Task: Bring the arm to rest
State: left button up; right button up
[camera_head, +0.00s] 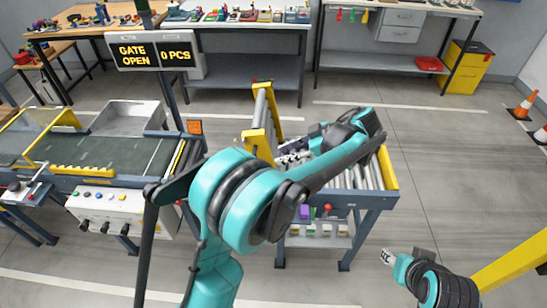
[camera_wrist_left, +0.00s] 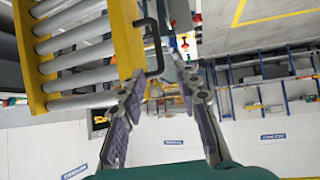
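My left arm rises from the bottom of the head view and bends over the roller conveyor (camera_head: 388,168). My left gripper (camera_head: 292,152) is beside the raised yellow roller gate (camera_head: 262,112), partly hidden by my forearm. In the left wrist view the gripper (camera_wrist_left: 160,78) has its two fingers spread, with nothing held between them. The gate's yellow frame (camera_wrist_left: 125,40) is at the left there, and its black handle (camera_wrist_left: 157,45) is just beyond the fingertips.
A sign (camera_head: 152,53) reads "GATE OPEN" and "0 PCS". A belt conveyor (camera_head: 105,155) with a button box (camera_head: 120,212) stands left of the gate. A yellow bar (camera_head: 512,258) is at lower right. Benches line the back; open floor lies right of the roller conveyor.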

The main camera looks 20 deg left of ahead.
pick_arm(q)
jog(key=shift+d+r, duration=0.3)
jog(key=shift+d, duration=0.1)
jog(key=s+a+m+t+h, duration=0.35)
jog(key=s+m+h, duration=0.25)
jog(key=s+m, duration=0.4)
jog(key=s+d+f+m+t+h, duration=0.1)
jog(key=s+f+m+t+h, duration=0.3)
jog(key=s+m, duration=0.5)
jog(key=shift+s+d+f+m, duration=0.3)
jog(key=shift+s+d+f, duration=0.05)
jog(key=shift+s, duration=0.25)
